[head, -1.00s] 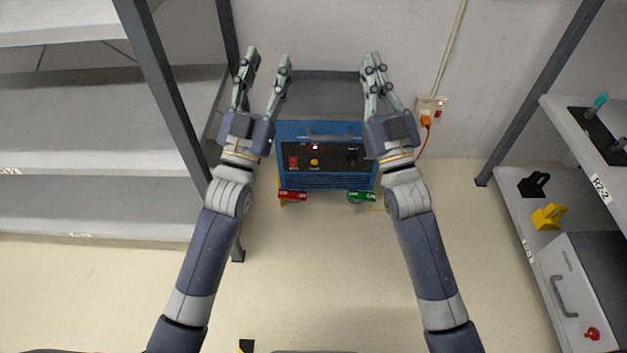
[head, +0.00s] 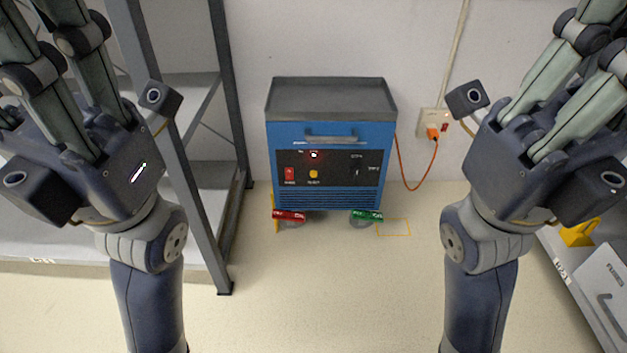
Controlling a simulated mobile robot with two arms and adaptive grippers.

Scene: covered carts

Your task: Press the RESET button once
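A blue cart unit (head: 331,130) stands against the wall in the middle of the head view. Its dark front panel bears a yellow round button (head: 313,174) with a small label I cannot clearly read. My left gripper (head: 62,70) is raised close to the camera at upper left, fingers apart. My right gripper (head: 580,75) is raised at upper right, fingers apart. Both sets of fingertips are cut off by the frame. Neither gripper touches the cart.
A grey shelf rack (head: 170,130) stands left of the cart. An orange cable (head: 408,185) runs from the cart to a wall socket (head: 434,123). Another shelf is at right, and floor before the cart is clear.

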